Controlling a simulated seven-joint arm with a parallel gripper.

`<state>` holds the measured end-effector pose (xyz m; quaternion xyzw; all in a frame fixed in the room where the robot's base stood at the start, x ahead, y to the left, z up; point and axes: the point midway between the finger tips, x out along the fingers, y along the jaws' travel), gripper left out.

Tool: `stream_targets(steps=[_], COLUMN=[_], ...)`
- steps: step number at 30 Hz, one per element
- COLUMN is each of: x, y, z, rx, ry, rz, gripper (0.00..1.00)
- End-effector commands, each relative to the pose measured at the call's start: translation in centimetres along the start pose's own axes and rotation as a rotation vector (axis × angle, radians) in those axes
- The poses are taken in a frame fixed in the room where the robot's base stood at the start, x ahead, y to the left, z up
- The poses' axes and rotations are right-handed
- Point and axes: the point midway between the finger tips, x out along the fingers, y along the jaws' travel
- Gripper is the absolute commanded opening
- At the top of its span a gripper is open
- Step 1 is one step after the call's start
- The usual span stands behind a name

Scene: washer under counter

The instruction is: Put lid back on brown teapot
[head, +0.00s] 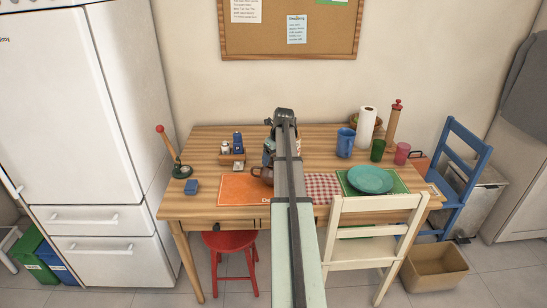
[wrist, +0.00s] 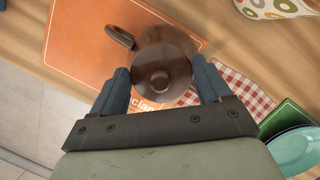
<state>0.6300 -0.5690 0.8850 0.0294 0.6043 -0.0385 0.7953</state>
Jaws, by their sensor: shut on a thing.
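The brown teapot (head: 264,174) sits on the orange placemat (head: 240,189), partly hidden behind my arm in the head view. In the wrist view its handle (wrist: 119,37) sticks out to the upper left. A round brown lid with a central knob (wrist: 160,79) lies between the fingers of my gripper (wrist: 161,70), which is shut on it. The lid overlaps the teapot body (wrist: 165,36) in this view. I cannot tell whether it touches the rim or hangs just above it.
A red checked cloth (head: 322,187) and a teal plate (head: 370,179) on a green mat lie to the right. A blue mug (head: 345,142), cups and a paper towel roll (head: 365,131) stand behind. A wooden caddy (head: 231,158) stands left. A patterned vessel (wrist: 273,8) shows in the wrist view.

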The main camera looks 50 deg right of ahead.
Motion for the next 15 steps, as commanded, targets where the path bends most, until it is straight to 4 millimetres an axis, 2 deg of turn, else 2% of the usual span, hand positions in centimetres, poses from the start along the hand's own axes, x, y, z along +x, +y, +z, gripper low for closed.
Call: stream_targets(steps=[13, 14, 15], x=[0.05, 0.05, 0.05], y=[0.01, 0.01, 0.00], z=[-0.01, -0.01, -0.01], rx=[0.000, 0.000, 0.000], ry=[0.000, 0.000, 0.000], rz=[0.000, 0.000, 0.000], gripper=[0.48, 0.79, 0.83])
